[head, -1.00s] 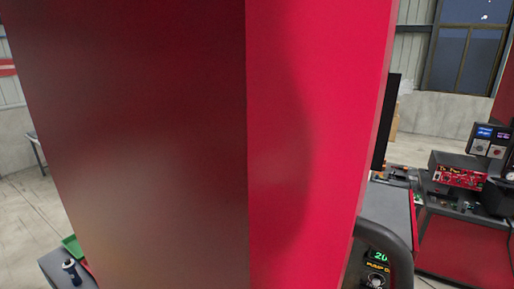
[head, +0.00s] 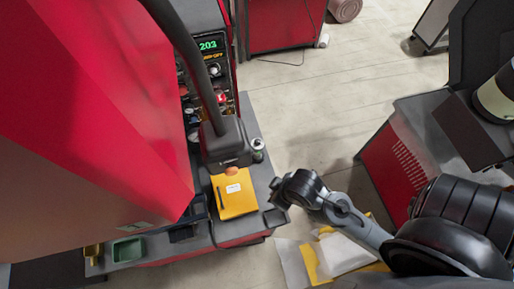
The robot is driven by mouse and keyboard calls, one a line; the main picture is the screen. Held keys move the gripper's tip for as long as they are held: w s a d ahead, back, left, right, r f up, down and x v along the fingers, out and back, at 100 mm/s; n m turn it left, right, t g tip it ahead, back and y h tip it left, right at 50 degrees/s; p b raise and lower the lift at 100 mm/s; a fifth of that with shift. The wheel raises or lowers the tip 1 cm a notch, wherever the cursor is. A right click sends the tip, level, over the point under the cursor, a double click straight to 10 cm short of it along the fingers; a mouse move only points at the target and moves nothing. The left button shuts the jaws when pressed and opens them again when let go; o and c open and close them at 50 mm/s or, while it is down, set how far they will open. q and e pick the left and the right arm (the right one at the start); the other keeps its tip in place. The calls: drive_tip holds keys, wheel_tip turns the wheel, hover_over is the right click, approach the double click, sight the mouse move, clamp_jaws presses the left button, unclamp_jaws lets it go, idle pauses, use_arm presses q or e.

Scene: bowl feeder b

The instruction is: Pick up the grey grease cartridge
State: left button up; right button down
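I cannot make out a grey grease cartridge for certain. A small can-like item (head: 258,149) with a pale top and dark, greenish side stands at the right edge of the bench, but it is too small to identify. My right arm reaches in from the right, and its far end, seemingly the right gripper (head: 279,191), is by the bench's right edge, right of the yellow notebook. Its fingers are too small and dark to tell open from shut. My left gripper is not in view.
A large red panel (head: 95,120) fills the left. The grey bench (head: 258,190) holds a dark box (head: 225,145), a yellow notebook (head: 234,196) and a green tray (head: 129,249). A control panel (head: 209,62) stands behind. Papers (head: 340,252) lie below right; open floor (head: 320,110) is beyond.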

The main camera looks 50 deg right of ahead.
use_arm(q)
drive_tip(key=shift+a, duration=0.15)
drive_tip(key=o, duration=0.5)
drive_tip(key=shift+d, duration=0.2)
